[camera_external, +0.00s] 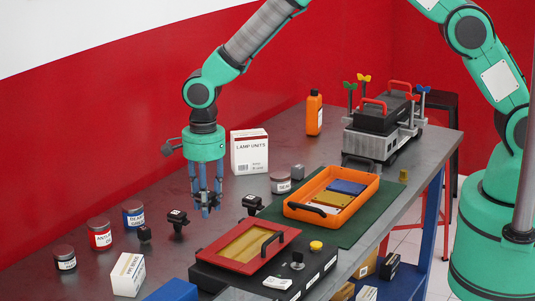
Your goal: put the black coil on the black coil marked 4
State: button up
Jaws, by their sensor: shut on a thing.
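My gripper (206,207) points straight down above the table's middle left, with its bluish fingers closed. It is shut on a small dark thing, which I take to be the black coil, mostly hidden between the fingertips. Another black coil (178,221) with a pale mark on top stands just left of the gripper. A further black coil (144,233) stands left of that one, and another (252,203) stands to the gripper's right, near the green mat. The marks are too small to read, so I cannot tell which coil is marked 4.
Labelled jars (101,232) line the left, near a white box (127,274). A lamp units box (249,152) stands behind the gripper. An orange tray (371,195) lies on the green mat (355,231). A black case with a red-framed lid (204,254) fills the front.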

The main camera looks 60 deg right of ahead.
jog(key=s+d+p, duration=0.1)
jog(key=s+d, duration=0.6)
jog(key=d, duration=0.4)
jog(key=s+d+p, duration=0.2)
jog(key=s+d, duration=0.6)
jog(key=d, duration=0.4)
jog(key=shift+s+d+r+p, duration=0.2)
jog(key=shift+r+p, duration=0.1)
jog(key=shift+r, duration=0.05)
send_over(252, 198)
jog(key=shift+w+d+f+b, duration=0.1)
jog(key=shift+f+b, duration=0.25)
jog(key=shift+f, duration=0.4)
jog(key=shift+f, duration=0.1)
jog(key=shift+f, duration=1.65)
jog(key=shift+f, duration=0.15)
